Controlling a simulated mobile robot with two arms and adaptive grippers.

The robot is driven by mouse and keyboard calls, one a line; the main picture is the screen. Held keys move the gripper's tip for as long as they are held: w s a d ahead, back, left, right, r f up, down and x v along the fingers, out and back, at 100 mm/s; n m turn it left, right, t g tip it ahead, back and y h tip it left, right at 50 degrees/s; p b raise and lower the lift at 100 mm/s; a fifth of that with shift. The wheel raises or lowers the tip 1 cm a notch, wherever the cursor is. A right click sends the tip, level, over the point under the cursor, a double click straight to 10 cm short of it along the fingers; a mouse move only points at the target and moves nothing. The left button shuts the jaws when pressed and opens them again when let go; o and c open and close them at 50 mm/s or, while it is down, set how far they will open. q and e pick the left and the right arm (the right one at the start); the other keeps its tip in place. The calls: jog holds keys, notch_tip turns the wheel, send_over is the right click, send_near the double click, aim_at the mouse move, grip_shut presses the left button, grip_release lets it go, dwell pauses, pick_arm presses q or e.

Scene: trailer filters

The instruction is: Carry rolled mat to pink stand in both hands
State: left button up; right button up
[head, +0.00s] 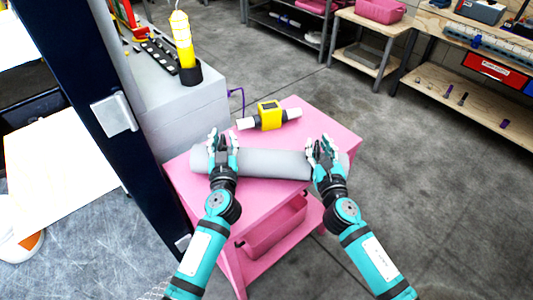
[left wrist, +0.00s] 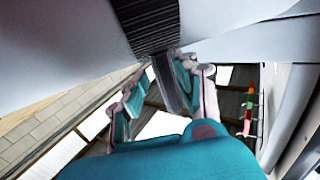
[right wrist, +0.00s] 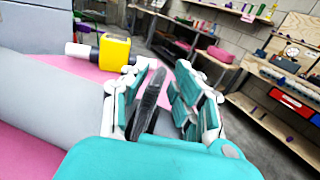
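The rolled mat (head: 270,164) is a long grey cylinder lying crosswise over the top of the pink stand (head: 336,131). I cannot tell whether it rests fully on the top. My left gripper (head: 223,143) is at the mat's left part, its fingers apart and pointing up. In the left wrist view a grey surface fills the top, and the fingers (left wrist: 160,95) have a gap between them. My right gripper (head: 322,150) is near the mat's right end, fingers spread. In the right wrist view the mat (right wrist: 60,110) lies left of the open fingers (right wrist: 165,95).
A yellow device with white ends (head: 269,116) lies on the stand behind the mat. A pink bin (head: 276,228) sits on the lower shelf. A grey cabinet (head: 185,118) with a yellow lamp (head: 182,40) stands at the left, beside a dark post (head: 95,80). The floor to the right is clear.

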pick_arm(q)
jog(key=shift+o, duration=0.2)
pick_arm(e)
jog(key=shift+s, duration=0.1)
pick_arm(q)
jog(key=s+d, duration=0.2)
jog(key=s, duration=0.9)
jog(key=shift+s+d, duration=0.15)
jog(key=shift+s, duration=0.25)
pick_arm(e)
jog(key=s, duration=0.4)
jog(key=s+d, duration=0.1)
jog(key=s, duration=0.2)
jog(key=s+d, duration=0.1)
jog(key=s, duration=0.3)
jog(key=shift+s+d, duration=0.2)
jog(key=shift+s, duration=0.15)
pick_arm(q)
jog(key=s+d+p, duration=0.1)
jog(key=s+p, duration=0.1)
jog(key=s, duration=0.5)
jog(key=shift+d, duration=0.15)
pick_arm(e)
jog(key=shift+r, duration=1)
